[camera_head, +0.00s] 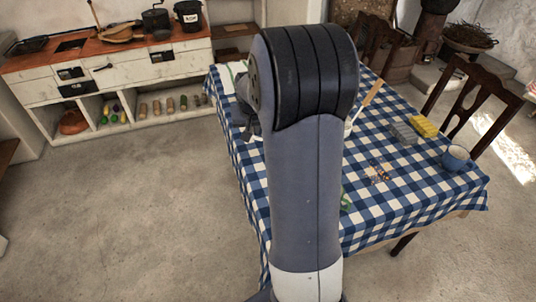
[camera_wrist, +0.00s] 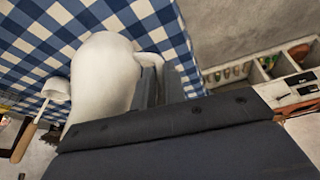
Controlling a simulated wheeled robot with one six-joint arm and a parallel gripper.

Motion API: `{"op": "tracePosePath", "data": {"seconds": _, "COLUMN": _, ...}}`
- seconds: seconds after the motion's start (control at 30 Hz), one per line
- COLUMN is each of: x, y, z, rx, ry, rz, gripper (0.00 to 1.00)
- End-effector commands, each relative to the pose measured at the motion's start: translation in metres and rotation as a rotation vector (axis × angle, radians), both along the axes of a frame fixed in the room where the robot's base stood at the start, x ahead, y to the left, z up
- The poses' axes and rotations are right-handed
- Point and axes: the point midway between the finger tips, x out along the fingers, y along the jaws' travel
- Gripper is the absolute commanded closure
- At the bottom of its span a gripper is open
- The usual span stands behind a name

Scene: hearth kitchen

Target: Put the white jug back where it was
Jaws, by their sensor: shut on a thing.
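The white jug (camera_wrist: 105,75) fills the left middle of the wrist view, with its handle toward my gripper (camera_wrist: 152,82). The gripper's grey fingers are shut on the jug at its handle side. The jug appears above the blue-and-white checked tablecloth (camera_wrist: 35,35); I cannot tell whether its base touches anything, as my wrist hides its lower part. In the head view my own arm hides the jug and the fingertips. The checked table (camera_head: 400,205) stands behind and to the right of my arm.
On the table are a blue mug (camera_head: 457,158), a yellow sponge (camera_head: 424,126), a grey block (camera_head: 403,133), scattered crumbs (camera_head: 377,172) and a wooden-handled white pan (camera_wrist: 57,88). Chairs (camera_head: 480,95) stand at the far side. A sideboard (camera_head: 130,68) is at the back left. The floor (camera_head: 140,210) at left is clear.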

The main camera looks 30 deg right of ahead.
Motion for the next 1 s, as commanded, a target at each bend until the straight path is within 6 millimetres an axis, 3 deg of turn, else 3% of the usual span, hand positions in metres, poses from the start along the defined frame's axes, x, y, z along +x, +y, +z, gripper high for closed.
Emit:
{"op": "tracePosePath", "data": {"seconds": 0.1, "x": 0.0, "y": 0.0, "z": -0.023, "rx": 0.0, "ry": 0.003, "rz": 0.001, "gripper": 1.0}}
{"op": "tracePosePath", "data": {"seconds": 0.53, "x": 0.0, "y": 0.0, "z": -0.074, "rx": -0.001, "ry": 0.001, "rz": 0.003, "gripper": 1.0}}
{"op": "tracePosePath", "data": {"seconds": 0.97, "x": 0.0, "y": 0.0, "z": -0.084, "rx": -0.002, "ry": -0.002, "rz": 0.002, "gripper": 1.0}}
{"op": "tracePosePath", "data": {"seconds": 1.0, "x": 0.0, "y": 0.001, "z": -0.085, "rx": 0.0, "ry": 0.0, "rz": 0.001, "gripper": 0.88}}
